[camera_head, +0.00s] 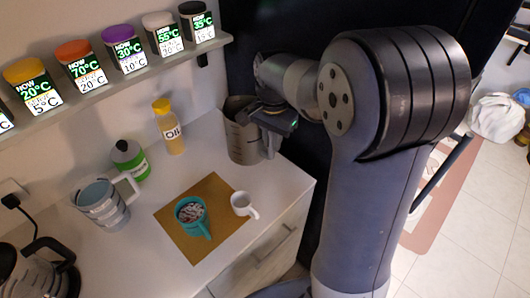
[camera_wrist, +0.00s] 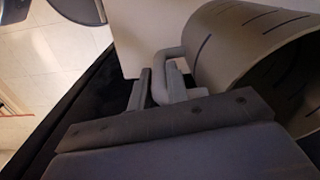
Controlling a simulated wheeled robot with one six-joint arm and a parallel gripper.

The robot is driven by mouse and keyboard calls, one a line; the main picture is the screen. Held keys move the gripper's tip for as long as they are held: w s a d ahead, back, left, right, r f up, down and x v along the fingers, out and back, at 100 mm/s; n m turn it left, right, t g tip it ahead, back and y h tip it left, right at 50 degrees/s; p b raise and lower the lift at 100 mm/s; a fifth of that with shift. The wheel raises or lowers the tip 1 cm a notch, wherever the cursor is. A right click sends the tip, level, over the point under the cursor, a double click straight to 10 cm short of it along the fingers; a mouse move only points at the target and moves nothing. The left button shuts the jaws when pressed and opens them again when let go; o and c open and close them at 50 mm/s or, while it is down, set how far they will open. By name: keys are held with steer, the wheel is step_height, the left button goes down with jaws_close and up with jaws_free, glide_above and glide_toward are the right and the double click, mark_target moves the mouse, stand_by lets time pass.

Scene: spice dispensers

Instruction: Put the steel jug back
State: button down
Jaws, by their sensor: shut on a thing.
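The steel jug (camera_head: 240,140) stands upright at the back right of the white counter, close to the dark panel. In the wrist view the jug (camera_wrist: 235,45) fills the upper right, with its open mouth and dark graduation marks in sight. My gripper (camera_head: 270,122) is at the jug's right side by its handle (camera_head: 268,145). In the wrist view my gripper (camera_wrist: 158,92) is shut on the handle (camera_wrist: 172,70). I cannot tell for sure whether the jug's base touches the counter.
A brown mat (camera_head: 180,234) holds a teal cup (camera_head: 192,214) and a white cup (camera_head: 242,204). An oil bottle (camera_head: 168,128), a green-and-grey container (camera_head: 130,158) and a striped jug (camera_head: 103,206) stand left. A shelf (camera_head: 110,76) with several labelled dispensers runs above. A kettle (camera_head: 35,270) is front left.

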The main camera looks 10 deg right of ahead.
mark_target(272, 154)
steer(key=shift+f, duration=2.6)
steer(key=shift+f, duration=0.15)
steer(key=c, duration=1.4)
jaws_free()
steer(key=shift+o, duration=0.2)
step_height(272, 154, up, 12)
steer(key=shift+r, duration=0.15)
